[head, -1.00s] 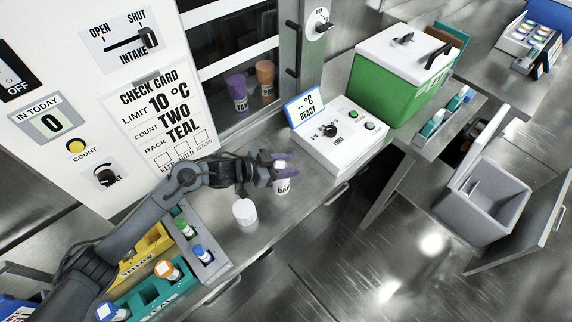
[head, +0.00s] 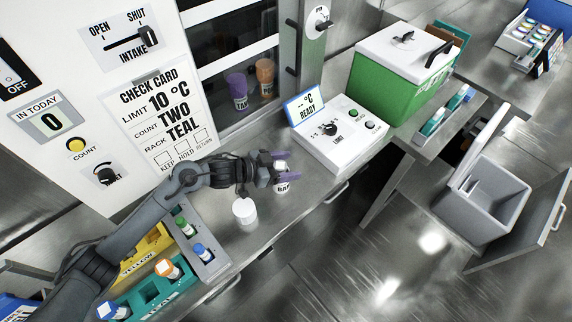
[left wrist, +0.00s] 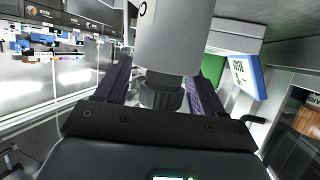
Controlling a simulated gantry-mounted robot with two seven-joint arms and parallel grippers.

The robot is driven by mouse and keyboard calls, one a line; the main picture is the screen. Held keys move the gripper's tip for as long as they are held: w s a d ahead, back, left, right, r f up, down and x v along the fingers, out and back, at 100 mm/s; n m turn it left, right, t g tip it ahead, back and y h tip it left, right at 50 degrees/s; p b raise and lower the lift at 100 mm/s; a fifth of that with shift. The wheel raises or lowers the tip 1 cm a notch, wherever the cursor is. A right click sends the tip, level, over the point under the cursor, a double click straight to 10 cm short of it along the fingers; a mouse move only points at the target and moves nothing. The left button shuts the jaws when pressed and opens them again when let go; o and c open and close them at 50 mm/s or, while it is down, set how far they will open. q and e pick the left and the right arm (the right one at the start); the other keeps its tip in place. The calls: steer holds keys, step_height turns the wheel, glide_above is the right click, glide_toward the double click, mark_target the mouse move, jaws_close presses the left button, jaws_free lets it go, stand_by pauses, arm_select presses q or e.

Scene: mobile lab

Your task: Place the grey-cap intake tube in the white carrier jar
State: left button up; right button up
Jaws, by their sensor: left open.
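A white jar (head: 284,189) with black lettering stands on the steel counter, partly hidden by my left gripper (head: 281,171). My left gripper is open, with its purple fingers spread around the jar's upper part. In the left wrist view, a dark grey ribbed cap (left wrist: 161,95) sits between the open fingers, right against a large pale cylinder (left wrist: 166,42) that looks like the jar. The tube body below the cap is not seen, and I cannot tell how deep it sits. A plain white round piece (head: 245,211), perhaps a lid, is on the counter nearer the rack.
A grey rack (head: 212,266) with green- and blue-capped tubes, a teal rack (head: 150,293) and a yellow rack (head: 148,247) are at lower left. A white control box (head: 340,138) stands right of the gripper. Purple (head: 238,90) and orange (head: 265,78) jars are behind cabinet glass.

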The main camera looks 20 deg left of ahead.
arm_select(q)
steer(key=b+v, duration=0.2)
steer(key=v, duration=1)
steer(key=shift+r, duration=0.15)
